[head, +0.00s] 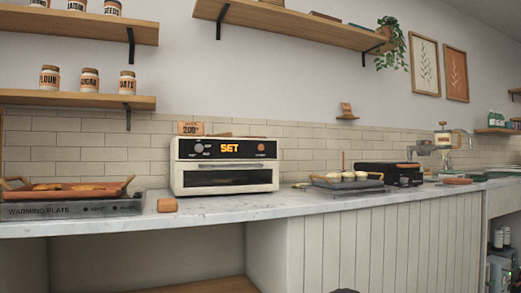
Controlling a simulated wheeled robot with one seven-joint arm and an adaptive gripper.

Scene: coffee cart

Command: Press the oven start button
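The white countertop oven (224,166) stands on the marble counter left of centre, with its front facing me. Its dark control panel has a lit orange display (229,145) reading SET. A round orange-brown button (261,147) is on the panel right of the display, and a grey knob (198,149) is on the left. I cannot read any label on the button. The oven door (224,178) is closed. My gripper does not show; only a small dark shape, unclear to me, pokes in at the bottom edge.
A warming plate (75,209) with a tray is left of the oven, and a small wooden block (167,205) sits between them. Counter (250,203) before the oven is clear.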

